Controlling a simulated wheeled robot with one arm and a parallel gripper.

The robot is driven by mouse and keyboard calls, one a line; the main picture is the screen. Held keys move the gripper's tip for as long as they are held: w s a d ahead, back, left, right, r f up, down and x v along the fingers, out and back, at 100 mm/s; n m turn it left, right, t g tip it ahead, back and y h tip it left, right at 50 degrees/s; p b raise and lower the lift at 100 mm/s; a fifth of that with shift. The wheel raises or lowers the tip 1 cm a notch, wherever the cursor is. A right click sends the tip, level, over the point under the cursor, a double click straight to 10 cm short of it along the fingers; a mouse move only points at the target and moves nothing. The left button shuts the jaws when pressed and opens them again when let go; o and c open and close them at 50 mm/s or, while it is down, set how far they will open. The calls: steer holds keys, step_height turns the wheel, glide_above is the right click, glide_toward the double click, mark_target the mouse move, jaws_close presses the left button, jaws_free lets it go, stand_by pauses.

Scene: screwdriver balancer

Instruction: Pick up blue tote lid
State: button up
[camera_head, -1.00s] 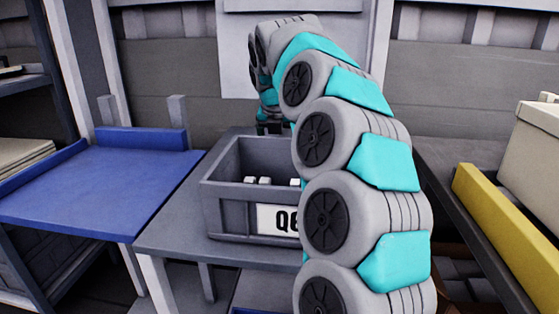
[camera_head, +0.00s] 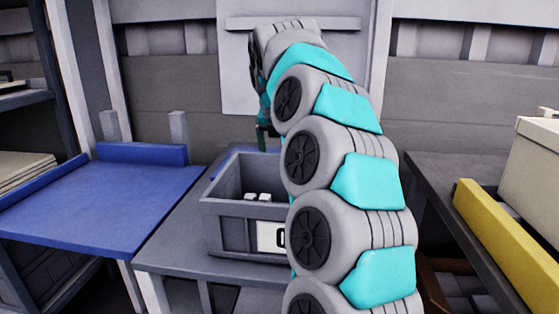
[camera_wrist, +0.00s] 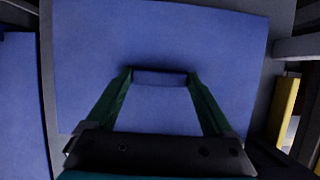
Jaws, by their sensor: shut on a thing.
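The blue tote lid (camera_wrist: 160,32) is a broad flat panel in the wrist view, with a raised handle bar (camera_wrist: 160,79) near its middle. My gripper (camera_wrist: 159,76) is shut on this bar, with one green finger at each end of it. In the head view my gripper (camera_head: 263,136) is small, behind the grey tote and partly hidden by my arm. A thin blue strip (camera_head: 221,153) shows behind the tote there, seemingly the lid's edge. The rest of the lid is hidden. I cannot tell how far it is off the table.
The open grey tote (camera_head: 222,230) with a white label and small white pieces stands on a grey table (camera_head: 175,240). A blue-topped surface (camera_head: 110,195) is to the left. A yellow bar (camera_head: 500,225) and pale box (camera_head: 535,160) are to the right.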

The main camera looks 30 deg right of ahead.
steer(key=shift+r, duration=2.15)
steer(key=shift+s+d+r, duration=0.1)
steer(key=shift+d+r, duration=0.05)
steer(key=shift+r, duration=1)
steer(key=shift+r, duration=0.2)
steer(key=shift+a+f, duration=0.2)
steer(key=shift+f, duration=0.1)
steer(key=shift+a+f, duration=0.1)
steer(key=shift+f, duration=1.8)
